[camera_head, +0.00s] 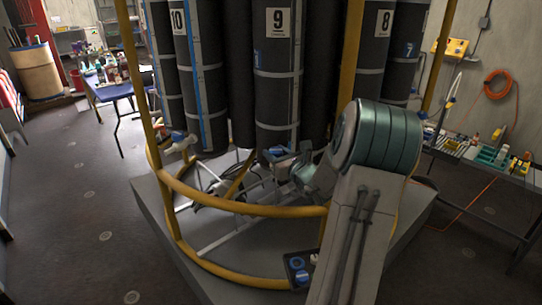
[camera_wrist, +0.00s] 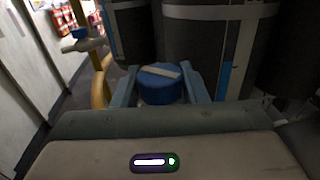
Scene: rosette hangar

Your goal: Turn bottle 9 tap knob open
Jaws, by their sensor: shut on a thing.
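Bottle 9 (camera_head: 277,90) is a tall black cylinder with a white number label, standing in the rosette between bottles 10 and 8. In the wrist view, a round blue tap knob (camera_wrist: 158,92) with a pale bar across its top sits between the two grey-blue fingers of my gripper (camera_wrist: 158,72). The fingers are shut on the knob's left and right sides. In the head view my gripper (camera_head: 279,154) is low in front of bottle 9, and its contact with the knob is too small to make out.
A yellow tubular rail (camera_head: 240,207) curves around the rosette in front of my gripper. Bottle 10 (camera_head: 200,90) and bottle 8 (camera_head: 376,65) stand close on either side. A blue table (camera_head: 112,90) is at the left; a tool bench (camera_head: 480,153) is at the right. Floor at left is clear.

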